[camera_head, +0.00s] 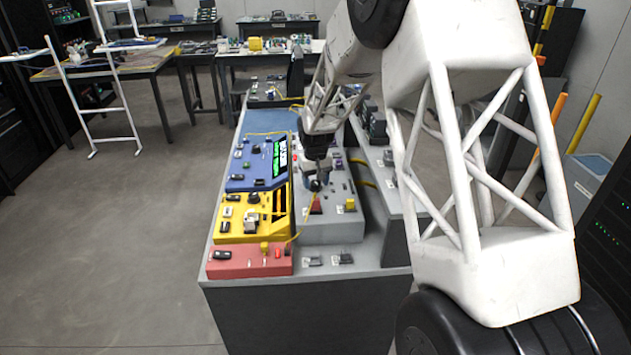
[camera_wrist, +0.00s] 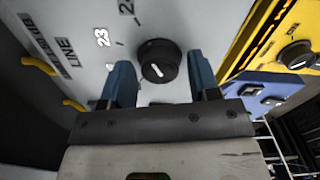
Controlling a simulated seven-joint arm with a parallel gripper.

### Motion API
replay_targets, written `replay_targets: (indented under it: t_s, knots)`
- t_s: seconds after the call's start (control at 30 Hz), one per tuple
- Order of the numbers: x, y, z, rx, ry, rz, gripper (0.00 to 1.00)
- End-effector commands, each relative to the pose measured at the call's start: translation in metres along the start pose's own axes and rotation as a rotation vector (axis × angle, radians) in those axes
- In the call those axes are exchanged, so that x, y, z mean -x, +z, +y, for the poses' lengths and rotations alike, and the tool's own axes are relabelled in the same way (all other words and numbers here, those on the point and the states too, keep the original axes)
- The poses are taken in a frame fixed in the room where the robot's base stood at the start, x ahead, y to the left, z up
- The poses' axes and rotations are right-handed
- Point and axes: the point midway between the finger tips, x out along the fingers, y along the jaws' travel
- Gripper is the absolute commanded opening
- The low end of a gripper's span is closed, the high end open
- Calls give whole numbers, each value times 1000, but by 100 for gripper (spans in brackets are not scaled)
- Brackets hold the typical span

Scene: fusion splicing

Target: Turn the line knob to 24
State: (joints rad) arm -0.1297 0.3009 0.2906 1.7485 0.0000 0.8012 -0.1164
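The line knob (camera_wrist: 158,61) is a round black knob with a short white mark, on a light grey panel (camera_wrist: 85,20) in the wrist view. "LINE" and "23" are printed to its left. Another number at the top edge is cut off. The white mark sits on the knob's lower face; I cannot tell which number it points to. My gripper (camera_wrist: 160,68) is open, with one blue finger on each side of the knob and visible gaps between. In the head view my gripper (camera_head: 317,183) is low over the grey panel and hides the knob.
A yellow panel (camera_wrist: 262,35) with another black knob (camera_wrist: 296,55) and a blue panel (camera_wrist: 262,98) lie to the right in the wrist view. In the head view, blue, yellow and red (camera_head: 236,268) panels stand left of my gripper. A yellow cable (camera_head: 290,238) runs nearby.

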Motion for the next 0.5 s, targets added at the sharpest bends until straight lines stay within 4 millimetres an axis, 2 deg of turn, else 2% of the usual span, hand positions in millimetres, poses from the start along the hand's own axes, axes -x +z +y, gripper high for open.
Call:
replay_targets:
  t_s: [0.33, 0.5]
  knots:
    - [0, 0, 0, 1, 0, 0, 63]
    - [7, 0, 0, 1, 0, 1, 63]
